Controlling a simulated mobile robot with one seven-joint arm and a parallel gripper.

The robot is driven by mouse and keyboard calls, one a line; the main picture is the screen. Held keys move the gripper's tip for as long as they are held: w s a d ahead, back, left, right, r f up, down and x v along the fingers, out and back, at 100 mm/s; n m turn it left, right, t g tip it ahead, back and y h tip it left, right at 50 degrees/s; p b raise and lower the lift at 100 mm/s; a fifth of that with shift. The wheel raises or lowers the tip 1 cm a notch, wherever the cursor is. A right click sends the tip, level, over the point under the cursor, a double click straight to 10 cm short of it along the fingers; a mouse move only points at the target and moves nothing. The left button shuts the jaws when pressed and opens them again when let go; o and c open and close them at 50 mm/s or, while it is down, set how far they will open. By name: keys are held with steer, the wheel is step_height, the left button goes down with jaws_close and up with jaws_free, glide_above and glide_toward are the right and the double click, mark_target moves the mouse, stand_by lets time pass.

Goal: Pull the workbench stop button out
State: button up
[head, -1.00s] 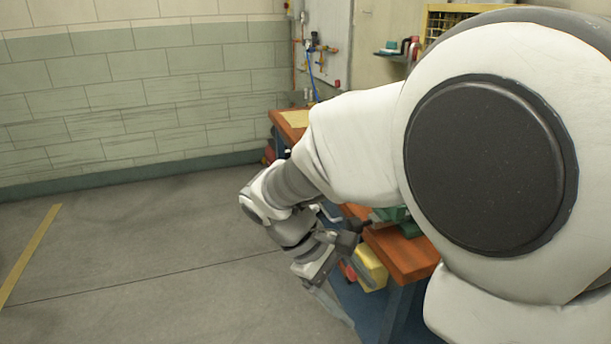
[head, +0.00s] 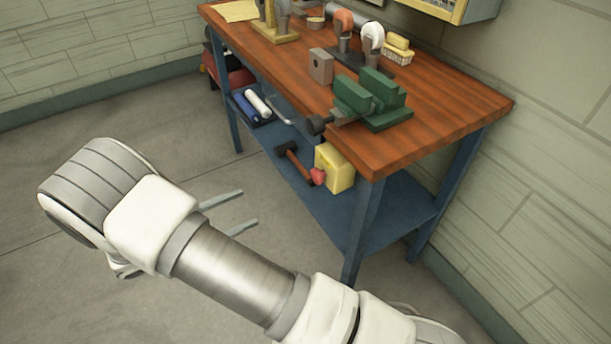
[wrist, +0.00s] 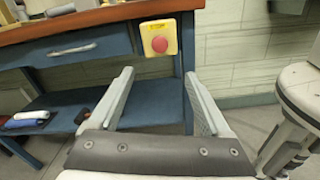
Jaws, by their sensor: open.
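The stop button is a red knob on a yellow box. In the wrist view the red knob (wrist: 159,44) faces me on the yellow box (wrist: 172,36), just under the bench top's edge. In the head view the red knob (head: 318,176) sticks out of the left face of the yellow box (head: 338,168). My gripper (head: 249,207) is open and empty, left of the knob and apart from it. In the wrist view my gripper (wrist: 158,75) has its two fingers spread to either side below the knob.
The workbench (head: 440,120) has a wooden top, blue legs and a lower shelf. A green vise (head: 370,95) stands above the yellow box, and its dark handle overhangs the front edge. A hammer (head: 294,160) shows left of the box. The floor before the bench is clear.

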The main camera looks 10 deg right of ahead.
mark_target(314, 177)
steer(key=b+x, duration=0.3)
steer(key=x, duration=1.4)
steer(key=shift+d, duration=0.15)
jaws_close()
